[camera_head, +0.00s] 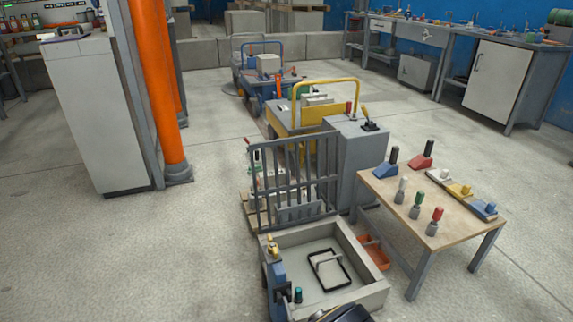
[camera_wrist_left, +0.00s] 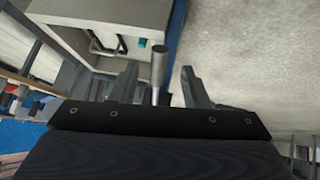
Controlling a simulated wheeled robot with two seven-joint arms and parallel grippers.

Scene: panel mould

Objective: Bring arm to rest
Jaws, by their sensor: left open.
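My left gripper (camera_wrist_left: 159,68) shows in the left wrist view with its two grey fingers spread apart. A grey rod (camera_wrist_left: 158,65) shows between the fingers in the picture, with visible gaps on both sides. I cannot tell what the rod belongs to or how far it is from the fingers. In the head view the grey panel mould (camera_head: 345,232) is at the bottom centre, a shallow tray with a black frame (camera_head: 329,270) lying inside. My right gripper is in neither view.
A barred grey gate (camera_head: 296,182) stands upright at the mould's far edge. A wooden table (camera_head: 398,215) with coloured-handled tools stands at right. An orange bin (camera_head: 373,252) sits between them. An orange post (camera_head: 157,85) and white cabinet (camera_head: 97,120) stand left. Floor at left is clear.

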